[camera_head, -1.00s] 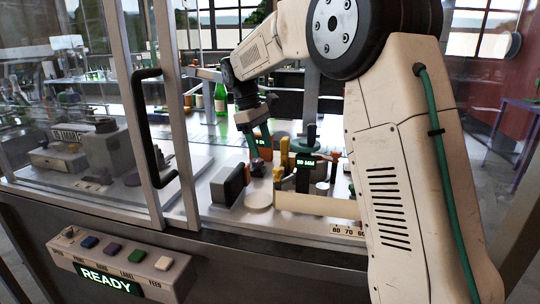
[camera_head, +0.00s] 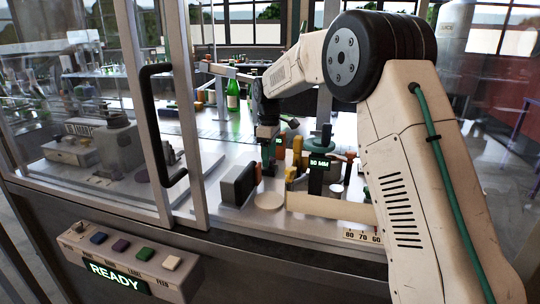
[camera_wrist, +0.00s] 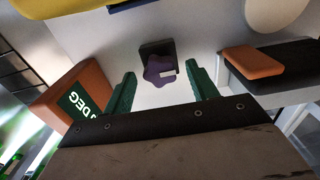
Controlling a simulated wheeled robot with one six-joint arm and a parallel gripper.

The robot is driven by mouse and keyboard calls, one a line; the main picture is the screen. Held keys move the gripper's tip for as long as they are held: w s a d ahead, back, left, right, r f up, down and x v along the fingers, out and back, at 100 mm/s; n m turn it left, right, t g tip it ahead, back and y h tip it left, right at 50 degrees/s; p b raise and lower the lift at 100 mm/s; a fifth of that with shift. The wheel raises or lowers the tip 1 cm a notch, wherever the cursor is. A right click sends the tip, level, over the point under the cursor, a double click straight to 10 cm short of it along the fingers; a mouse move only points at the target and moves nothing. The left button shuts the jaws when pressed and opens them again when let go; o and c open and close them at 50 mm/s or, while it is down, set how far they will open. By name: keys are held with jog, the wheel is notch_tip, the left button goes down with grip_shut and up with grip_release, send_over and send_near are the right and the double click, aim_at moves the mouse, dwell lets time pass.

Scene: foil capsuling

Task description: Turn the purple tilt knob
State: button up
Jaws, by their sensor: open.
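The purple tilt knob (camera_wrist: 158,72) shows in the wrist view as a lobed knob with a pale mark, in front of a dark block (camera_wrist: 155,48). My gripper (camera_wrist: 163,80) is open, with one green finger on each side of the knob. Gaps show between the fingers and the knob; contact is not visible. In the head view my gripper (camera_head: 267,150) points down among the parts on the bench. I cannot make out the knob in the head view. An orange box with a green DEG display (camera_wrist: 82,103) is left of the fingers in the wrist view.
A dark block with an orange top (camera_wrist: 252,62) is close on the right in the wrist view. The glazed door's black handle (camera_head: 160,125) is left.

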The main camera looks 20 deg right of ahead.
jog(key=shift+f, duration=0.15)
jog(key=c, duration=1)
jog(key=shift+m, duration=0.3)
jog(key=m, duration=0.3)
jog(key=shift+m, duration=2)
